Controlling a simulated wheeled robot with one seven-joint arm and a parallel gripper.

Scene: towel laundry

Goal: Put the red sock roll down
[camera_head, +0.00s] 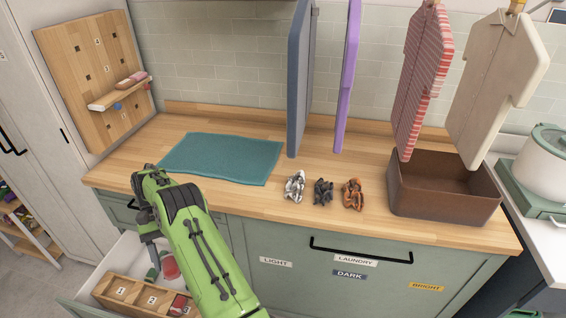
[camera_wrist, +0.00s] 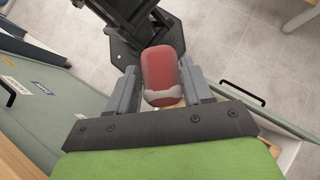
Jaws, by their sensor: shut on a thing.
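The red sock roll (camera_wrist: 160,70) is between the two grey fingers of my gripper (camera_wrist: 158,86) in the wrist view. A pale band shows across its near end. In the head view the red roll (camera_head: 170,267) is partly hidden by my green arm, at the level of the open drawer (camera_head: 84,298). My gripper (camera_head: 160,264) is shut on it. A wooden organizer (camera_head: 137,287) with numbered compartments lies in the drawer, in front of the gripper. A dark red item (camera_head: 180,303) shows in its right compartment, partly hidden by my arm.
On the wooden counter are a teal towel (camera_head: 222,158), several small crumpled items (camera_head: 323,191) and a brown bin (camera_head: 443,206). Garments (camera_head: 422,80) hang above. A pegboard (camera_head: 95,70) with a small shelf stands at the left. The cabinet front carries LIGHT, DARK and BRIGHT labels.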

